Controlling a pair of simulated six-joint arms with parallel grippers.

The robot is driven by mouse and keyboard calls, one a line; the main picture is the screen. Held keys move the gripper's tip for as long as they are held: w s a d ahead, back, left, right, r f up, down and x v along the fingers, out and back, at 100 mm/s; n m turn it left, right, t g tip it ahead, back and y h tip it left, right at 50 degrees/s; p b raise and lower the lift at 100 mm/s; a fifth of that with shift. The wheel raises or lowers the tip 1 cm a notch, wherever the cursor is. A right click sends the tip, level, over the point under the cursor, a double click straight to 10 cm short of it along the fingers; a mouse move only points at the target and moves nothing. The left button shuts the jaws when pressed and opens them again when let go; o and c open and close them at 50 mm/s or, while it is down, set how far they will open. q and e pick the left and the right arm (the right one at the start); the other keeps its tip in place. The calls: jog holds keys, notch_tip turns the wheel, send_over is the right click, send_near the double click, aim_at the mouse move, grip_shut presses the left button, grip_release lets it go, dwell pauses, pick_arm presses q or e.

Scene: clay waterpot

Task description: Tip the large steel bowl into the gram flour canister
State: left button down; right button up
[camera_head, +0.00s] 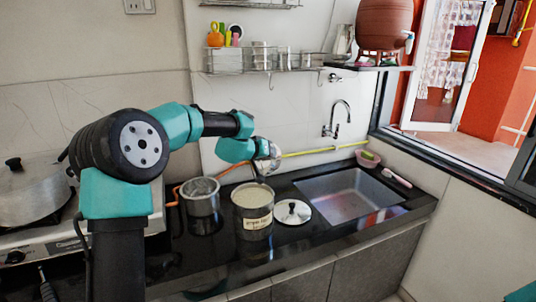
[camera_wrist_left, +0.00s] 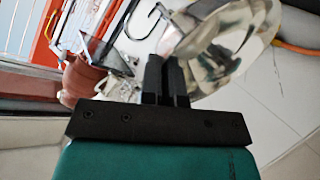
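The large steel bowl (camera_head: 272,150) is held up in the air, tilted, above and slightly behind the gram flour canister. My left gripper (camera_head: 262,158) is at its rim; in the left wrist view its fingers (camera_wrist_left: 166,82) are together on the edge of the bowl (camera_wrist_left: 225,45). What is inside the bowl cannot be made out. The gram flour canister (camera_head: 252,219) is a steel cylinder with a pale label, upright and open on the black counter, with pale matter visible inside. My right gripper is out of view.
A steel pot (camera_head: 201,204) stands just left of the canister. A lid with a knob (camera_head: 293,212) lies to its right, before the sink (camera_head: 350,195). A stove with a large pot (camera_head: 33,195) is at left. A hose (camera_head: 315,151) runs along the wall.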

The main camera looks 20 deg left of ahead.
aim_at(278, 158)
pick_arm(q)
jog(key=shift+w+d+f+g+y, duration=0.15)
jog(key=shift+w+d+g+y, duration=0.15)
jog(key=shift+d+g, duration=0.1)
jog(key=shift+w, duration=0.1)
jog(key=shift+w+d, duration=0.1)
dwell(0.6)
jog(key=shift+w+d+f+m+g+y, duration=0.45)
jog(key=shift+w+d+g+y, duration=0.3)
jog(key=shift+g, duration=0.25)
jog(key=shift+w+d+f+g+y, duration=0.5)
jog(key=shift+w+d+g+y, duration=0.25)
jog(key=shift+g, duration=0.25)
jog(key=shift+m, duration=0.25)
